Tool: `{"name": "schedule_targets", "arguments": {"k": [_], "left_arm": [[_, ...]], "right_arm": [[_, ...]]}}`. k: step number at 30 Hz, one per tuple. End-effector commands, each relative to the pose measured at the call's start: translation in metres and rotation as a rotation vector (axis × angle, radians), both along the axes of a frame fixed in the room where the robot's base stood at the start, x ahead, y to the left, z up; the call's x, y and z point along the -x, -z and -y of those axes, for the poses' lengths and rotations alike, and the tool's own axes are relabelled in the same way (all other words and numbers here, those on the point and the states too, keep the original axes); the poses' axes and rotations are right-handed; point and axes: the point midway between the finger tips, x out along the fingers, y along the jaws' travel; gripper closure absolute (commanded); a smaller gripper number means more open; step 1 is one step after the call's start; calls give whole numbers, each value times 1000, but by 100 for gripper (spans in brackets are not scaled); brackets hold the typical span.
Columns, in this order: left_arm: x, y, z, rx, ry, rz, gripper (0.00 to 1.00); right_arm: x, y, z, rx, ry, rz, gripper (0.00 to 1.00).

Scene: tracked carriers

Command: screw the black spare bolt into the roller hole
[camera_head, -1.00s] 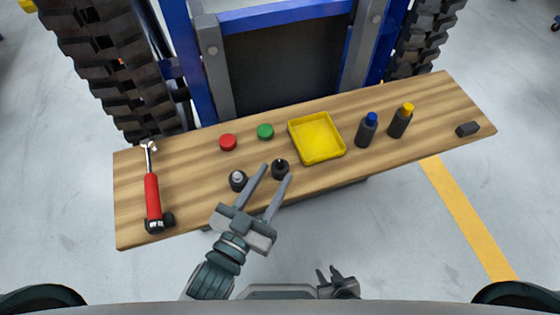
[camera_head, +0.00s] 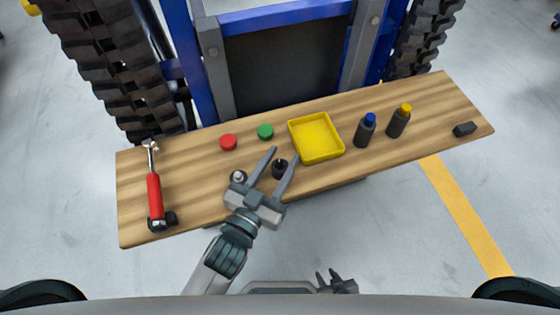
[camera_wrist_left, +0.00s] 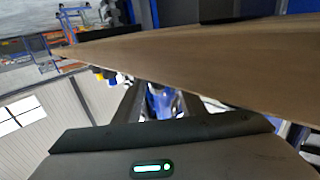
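The black spare bolt (camera_head: 279,169) stands upright on the wooden bench, in what looks like a small dark holder. My left gripper (camera_head: 284,156) is open, with its two fingers reaching along either side of the black bolt. I cannot tell whether they touch it. A similar dark piece with a silver top (camera_head: 238,176) stands just left of the gripper. My right gripper (camera_head: 328,275) is low in the head view, away from the bench, with its prongs apart and nothing visible between them. The left wrist view shows the bench edge (camera_wrist_left: 200,65), but no bolt. I cannot make out the roller hole.
On the bench (camera_head: 205,190) are a red-handled tool (camera_head: 154,195), a red cap (camera_head: 228,142), a green cap (camera_head: 265,132), a yellow tray (camera_head: 315,138), blue-topped (camera_head: 365,130) and yellow-topped (camera_head: 399,121) bottles, and a black block (camera_head: 464,129). A tracked carrier (camera_head: 120,70) stands behind.

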Motion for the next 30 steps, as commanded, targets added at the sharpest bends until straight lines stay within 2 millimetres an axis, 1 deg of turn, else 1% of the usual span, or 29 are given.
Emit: {"name": "schedule_targets", "arguments": {"k": [2,6,13,14,15,18,30], "left_arm": [[0,0,0,0,0,0,63],[0,0,0,0,0,0,63],[0,0,0,0,0,0,63],[0,0,0,0,0,0,68],[0,0,0,0,0,0,78],[0,0,0,0,0,0,100],[0,-2,0,0,0,1,100]], "right_arm": [[3,2,3,5,1,-9,69],[1,2,7,9,1,-7,69],[0,1,8,10,1,-2,69],[-1,1,8,10,1,-2,69],[-1,1,8,8,1,-1,69],[-1,0,7,8,1,0,69],[0,0,1,1,1,-1,69]]}}
